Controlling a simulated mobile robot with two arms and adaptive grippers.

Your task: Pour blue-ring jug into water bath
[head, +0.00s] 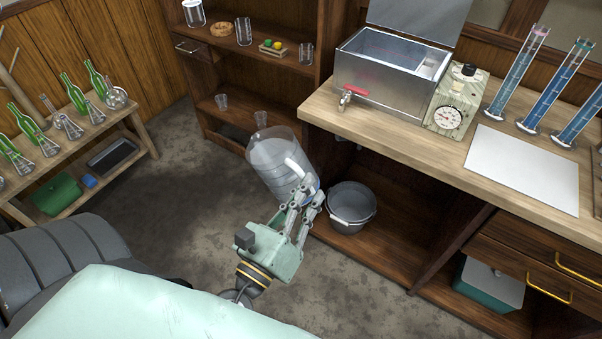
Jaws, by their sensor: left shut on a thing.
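The jug (268,160) is clear with a pale handle, and a bluish patch shows at its base near my fingers. My left gripper (304,192) is shut on the jug and holds it in the air, tilted with its mouth toward the upper left. How full it is cannot be told. The water bath (385,88) is a metal box on the bench, up and to the right of the jug, apart from it. Its lid (420,18) stands raised and the top looks open. A tap with a red handle (352,94) is on its front. My right gripper is not in view.
The wooden bench (390,131) also holds a dial unit (452,105), several tall cylinders of blue liquid (552,92) and a white board (524,168). A grey bucket (350,207) sits below. Shelves with glassware (245,32) stand behind; a bottle rack is at left.

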